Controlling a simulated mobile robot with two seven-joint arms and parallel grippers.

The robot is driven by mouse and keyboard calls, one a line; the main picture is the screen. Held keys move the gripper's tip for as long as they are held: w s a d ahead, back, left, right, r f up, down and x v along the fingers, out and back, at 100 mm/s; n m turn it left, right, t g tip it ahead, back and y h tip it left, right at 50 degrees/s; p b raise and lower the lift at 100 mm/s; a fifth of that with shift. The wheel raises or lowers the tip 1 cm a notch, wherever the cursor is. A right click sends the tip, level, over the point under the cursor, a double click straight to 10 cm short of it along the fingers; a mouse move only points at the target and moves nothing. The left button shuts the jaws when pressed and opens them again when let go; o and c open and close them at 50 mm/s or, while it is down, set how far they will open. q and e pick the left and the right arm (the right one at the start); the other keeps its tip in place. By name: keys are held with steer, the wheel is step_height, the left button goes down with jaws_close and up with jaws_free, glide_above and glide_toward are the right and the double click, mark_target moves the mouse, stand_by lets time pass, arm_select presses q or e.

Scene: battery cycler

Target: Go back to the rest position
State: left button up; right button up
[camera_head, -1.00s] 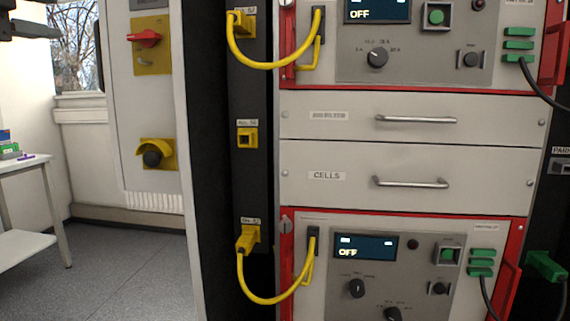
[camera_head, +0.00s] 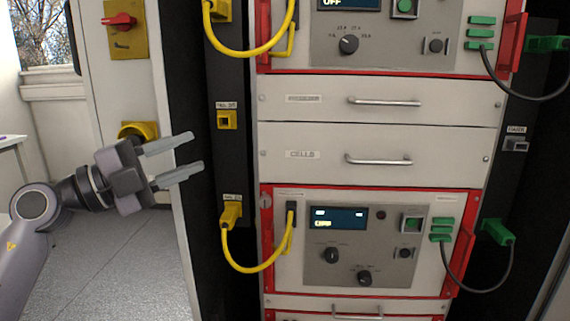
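My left gripper (camera_head: 186,159) reaches in from the left in the head view. Its two grey fingers are spread apart with nothing between them, pointing right toward the rack. It is in front of the gap between the wall cabinet and the black socket strip (camera_head: 228,160). My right gripper is not in view. The rack holds an upper cycler (camera_head: 385,45) and a lower cycler (camera_head: 385,265), each with a lit display. A yellow cable (camera_head: 250,270) is plugged into the lower yellow socket and runs to the lower cycler.
Two drawers (camera_head: 330,115) with bar handles sit between the cyclers. An upper yellow cable (camera_head: 245,52) and black cables with green plugs (camera_head: 497,232) hang in front of the rack. A wall cabinet with a red switch (camera_head: 119,20) stands left. Grey floor (camera_head: 120,265) is open at lower left.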

arm_select(q)
steer(key=s+a+f+n+t+y+p, duration=0.1)
steer(key=s+a+f+n+t+y, duration=0.2)
steer(key=f+n, duration=0.5)
steer(key=s+f+n+t+y+p, duration=0.2)
steer(key=f+n+y, duration=0.35)
steer(key=f, duration=0.45)
steer(key=s+a+f+n+t+y+p, duration=0.1)
steer(key=s+a+f+n+t+y, duration=0.2)
steer(key=f+n, duration=0.6)
steer(key=s+d+f+n+g+y+p, duration=0.1)
steer(key=s+f+g, duration=0.7)
steer(key=s+f, duration=0.8)
steer(key=f+n+y+p, duration=0.1)
steer(key=n+y, duration=0.1)
steer(key=shift+d+f+y, duration=0.3)
steer(key=shift+f+y, duration=0.05)
steer(key=shift+f, duration=0.05)
steer(key=shift+s, duration=0.1)
steer(key=shift+a, duration=0.15)
